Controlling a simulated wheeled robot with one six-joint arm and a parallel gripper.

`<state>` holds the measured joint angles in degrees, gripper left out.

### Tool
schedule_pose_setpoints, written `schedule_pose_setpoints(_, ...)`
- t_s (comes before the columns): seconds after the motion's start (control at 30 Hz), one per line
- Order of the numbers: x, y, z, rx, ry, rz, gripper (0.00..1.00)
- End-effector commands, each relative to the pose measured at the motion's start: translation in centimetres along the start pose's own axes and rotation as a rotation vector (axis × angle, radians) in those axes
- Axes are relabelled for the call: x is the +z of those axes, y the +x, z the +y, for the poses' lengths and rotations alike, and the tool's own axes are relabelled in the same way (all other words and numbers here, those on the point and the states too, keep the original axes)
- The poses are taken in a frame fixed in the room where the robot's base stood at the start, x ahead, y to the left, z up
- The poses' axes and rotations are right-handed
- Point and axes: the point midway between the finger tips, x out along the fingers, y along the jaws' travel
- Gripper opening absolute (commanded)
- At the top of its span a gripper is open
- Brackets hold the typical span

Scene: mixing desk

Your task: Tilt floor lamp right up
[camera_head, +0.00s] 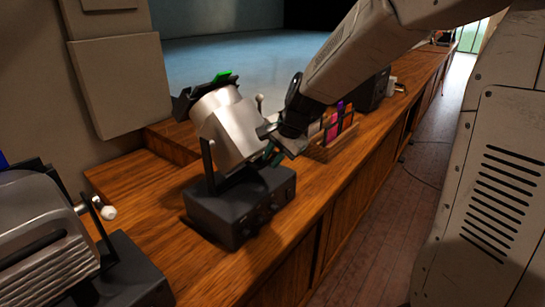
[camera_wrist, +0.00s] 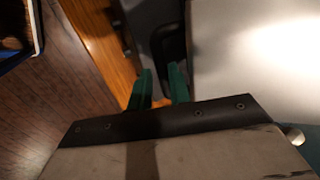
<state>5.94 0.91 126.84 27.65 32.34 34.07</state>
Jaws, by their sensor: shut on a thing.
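The floor lamp (camera_head: 228,127) has a silver cylindrical head in a dark bracket on a black box base (camera_head: 240,207), on the wooden desk. Its head leans, with dark flaps and a green piece at its upper end. My gripper (camera_head: 274,152) is at the right, lower end of the head. In the wrist view, the green fingers of my gripper (camera_wrist: 160,82) are close together around a dark part beside the pale lamp head (camera_wrist: 245,50). The exact contact is partly hidden.
A second silver lamp (camera_head: 45,230) stands at the left, with a white-tipped knob. A wooden rack (camera_head: 335,140) with coloured items stands behind my gripper on the desk (camera_head: 285,232). A dark box (camera_head: 373,90) is farther back. Open floor (camera_head: 385,205) lies to the right.

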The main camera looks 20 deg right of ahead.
Motion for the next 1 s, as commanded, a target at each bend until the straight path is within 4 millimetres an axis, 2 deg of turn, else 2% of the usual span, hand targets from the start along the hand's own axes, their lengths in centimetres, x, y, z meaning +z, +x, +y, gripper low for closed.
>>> schedule_pose_setpoints(0.03,0.4,0.8,1.6,0.035,0.004,-0.018,0.27)
schedule_pose_setpoints(0.07,0.4,0.8,1.6,0.035,0.003,-0.019,0.34)
schedule_pose_setpoints(0.77,0.5,0.6,1.1,0.024,0.0,-0.015,0.34)
schedule_pose_setpoints(0.87,0.5,-0.1,1.1,0.022,0.0,-0.014,0.34)
schedule_pose_setpoints(1.0,0.4,-2.2,1.0,0.02,0.0,-0.011,0.34)
